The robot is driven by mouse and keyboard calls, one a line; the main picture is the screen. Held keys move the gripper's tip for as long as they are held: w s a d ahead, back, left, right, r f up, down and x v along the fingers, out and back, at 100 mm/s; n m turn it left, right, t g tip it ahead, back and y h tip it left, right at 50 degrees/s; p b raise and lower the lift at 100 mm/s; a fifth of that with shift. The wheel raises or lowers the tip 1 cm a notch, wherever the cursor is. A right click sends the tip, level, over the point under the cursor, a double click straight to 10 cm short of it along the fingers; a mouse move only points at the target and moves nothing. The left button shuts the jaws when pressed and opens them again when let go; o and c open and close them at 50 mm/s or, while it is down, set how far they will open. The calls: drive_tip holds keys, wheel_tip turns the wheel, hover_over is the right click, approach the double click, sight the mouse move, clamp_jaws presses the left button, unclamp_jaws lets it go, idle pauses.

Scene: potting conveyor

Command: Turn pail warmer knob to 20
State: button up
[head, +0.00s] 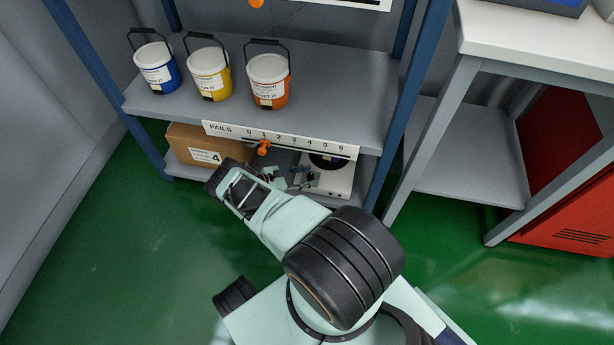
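The pail warmer (340,183) appears to be the low white unit with a dark round top (326,161), on the lower shelf. It is partly hidden by the shelf above and by my arm. Its knob and any scale marks cannot be made out. My gripper (303,178) is small and dark beside the front left of the white unit, partly behind my arm. I cannot tell whether it touches the knob, or whether its fingers are open or shut.
Blue (157,68), yellow (209,73) and orange (269,81) labelled pails stand on the shelf above. A PAILS scale strip (300,143) with an orange marker (263,148) near 1 fronts it. A cardboard box (200,146) sits left of my gripper. Blue posts (408,90) flank the shelves.

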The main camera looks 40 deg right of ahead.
clamp_jaws()
drive_tip(key=shift+s+r+n+t+p, duration=0.15)
drive_tip(key=shift+n+t+p, duration=0.4)
drive_tip(key=shift+n+t, duration=0.95)
drive_tip(key=shift+t, duration=0.3)
unclamp_jaws()
